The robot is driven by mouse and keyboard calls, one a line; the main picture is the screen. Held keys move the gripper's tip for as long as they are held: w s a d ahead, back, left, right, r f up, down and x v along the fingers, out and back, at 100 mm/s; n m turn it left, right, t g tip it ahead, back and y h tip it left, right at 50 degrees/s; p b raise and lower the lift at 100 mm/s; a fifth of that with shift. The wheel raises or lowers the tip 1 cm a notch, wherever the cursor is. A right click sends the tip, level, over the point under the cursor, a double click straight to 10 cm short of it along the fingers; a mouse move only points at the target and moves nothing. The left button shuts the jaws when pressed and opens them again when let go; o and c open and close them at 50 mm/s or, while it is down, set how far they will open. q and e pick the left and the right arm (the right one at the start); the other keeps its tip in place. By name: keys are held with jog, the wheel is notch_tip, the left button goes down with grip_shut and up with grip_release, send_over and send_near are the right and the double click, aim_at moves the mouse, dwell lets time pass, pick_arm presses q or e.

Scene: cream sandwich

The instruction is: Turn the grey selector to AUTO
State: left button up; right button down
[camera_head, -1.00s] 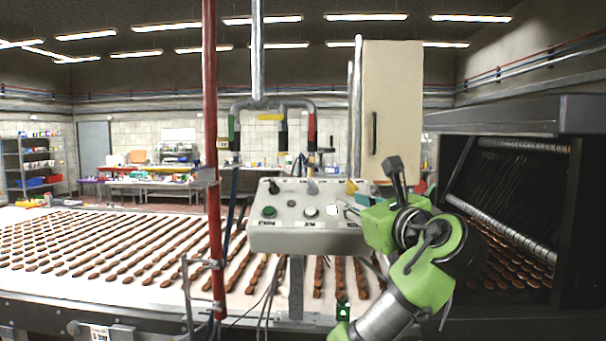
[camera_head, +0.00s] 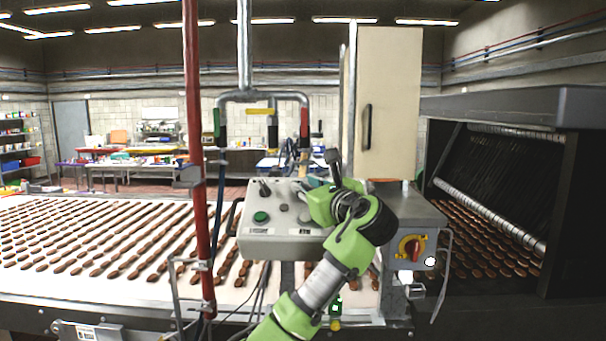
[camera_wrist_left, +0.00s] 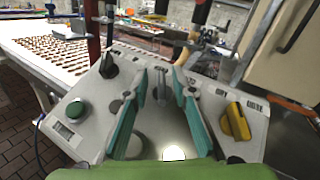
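The control box (camera_head: 285,241) stands over the belt. In the left wrist view its sloped panel (camera_wrist_left: 98,138) carries the grey selector (camera_wrist_left: 160,84) near the top middle, with an upright handle. Its small label cannot be read, so I cannot tell its setting. My left gripper (camera_wrist_left: 160,73) is open, with one teal finger on each side of the grey selector in that view. I cannot tell whether they touch it. In the head view my left gripper (camera_head: 310,188) is over the right part of the box, its fingers mostly hidden. My right gripper is not in view.
A black selector (camera_wrist_left: 108,65) and green button (camera_wrist_left: 75,108) are on the left of the panel. A yellow selector (camera_wrist_left: 237,120) is on the right and a lit white button (camera_wrist_left: 173,153) is below. A red pipe (camera_head: 194,120) stands left of the box.

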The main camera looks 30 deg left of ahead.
pick_arm(q)
jog(key=shift+w+a+r, duration=0.2)
jog(key=shift+w+a, duration=0.1)
jog(key=shift+a, duration=0.2)
jog(key=shift+w+a+f, duration=0.1)
jog(key=shift+w, duration=0.05)
jog(key=shift+c, duration=0.3)
grip_shut()
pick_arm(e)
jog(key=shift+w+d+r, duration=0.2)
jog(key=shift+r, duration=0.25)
